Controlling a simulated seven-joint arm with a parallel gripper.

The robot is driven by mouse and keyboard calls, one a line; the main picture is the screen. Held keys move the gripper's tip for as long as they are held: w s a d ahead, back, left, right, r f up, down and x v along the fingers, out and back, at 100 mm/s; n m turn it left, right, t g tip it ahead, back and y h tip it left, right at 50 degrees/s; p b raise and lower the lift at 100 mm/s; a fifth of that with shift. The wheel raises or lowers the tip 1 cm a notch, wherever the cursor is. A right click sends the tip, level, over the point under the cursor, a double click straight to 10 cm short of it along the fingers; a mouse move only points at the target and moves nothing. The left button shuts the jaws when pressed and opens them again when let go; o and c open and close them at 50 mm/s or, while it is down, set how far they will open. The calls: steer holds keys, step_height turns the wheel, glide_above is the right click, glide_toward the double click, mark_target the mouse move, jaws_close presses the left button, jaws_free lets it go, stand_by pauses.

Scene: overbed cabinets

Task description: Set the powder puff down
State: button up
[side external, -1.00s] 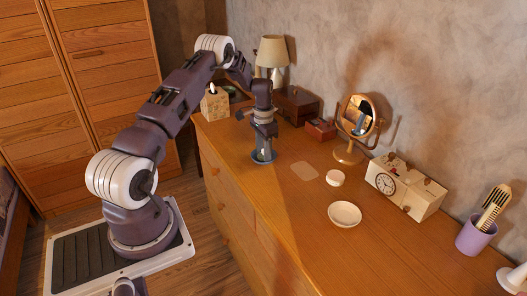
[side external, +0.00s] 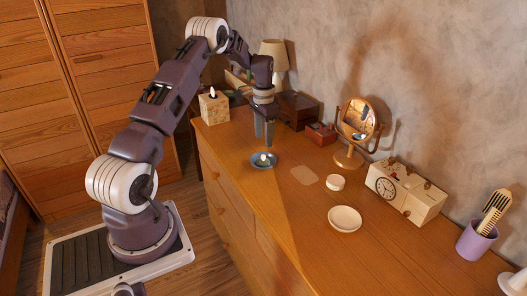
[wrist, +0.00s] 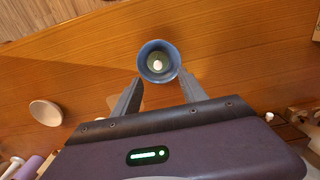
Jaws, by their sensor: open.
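A small pale puff with a whitish knob (side external: 264,158) sits inside a blue dish (side external: 252,166) near the dresser's front edge. In the wrist view the whitish knob (wrist: 158,65) shows inside the blue rim (wrist: 143,52). My gripper (side external: 263,141) is above the dish, fingers pointing down, apart from the puff. In the wrist view its two fingers (wrist: 157,90) are spread with nothing between them.
A mirror (side external: 357,125), clock box (side external: 405,190), tissue box (side external: 214,107) and lamp (side external: 274,56) stand around. Bare wood lies between.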

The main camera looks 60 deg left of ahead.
steer(key=s+d+r+t+y, duration=0.1)
steer(key=s+d+r, duration=0.2)
steer(key=d+r, duration=0.8)
steer(key=s+d+r+t, duration=0.2)
steer(key=s+d+r, duration=0.1)
steer(key=d+r, duration=0.75)
steer(key=s+d+t, duration=0.1)
steer(key=s+d, duration=0.3)
steer(key=s, duration=0.3)
steer(key=s+d+r, duration=0.1)
steer(key=s+d, duration=0.2)
steer(key=s, duration=0.4)
steer(key=s+d+t+h, duration=0.1)
steer(key=s+d, duration=0.3)
steer(key=s, duration=0.3)
steer(key=shift+s+d+r+t, duration=0.3)
steer(key=shift+d, duration=0.05)
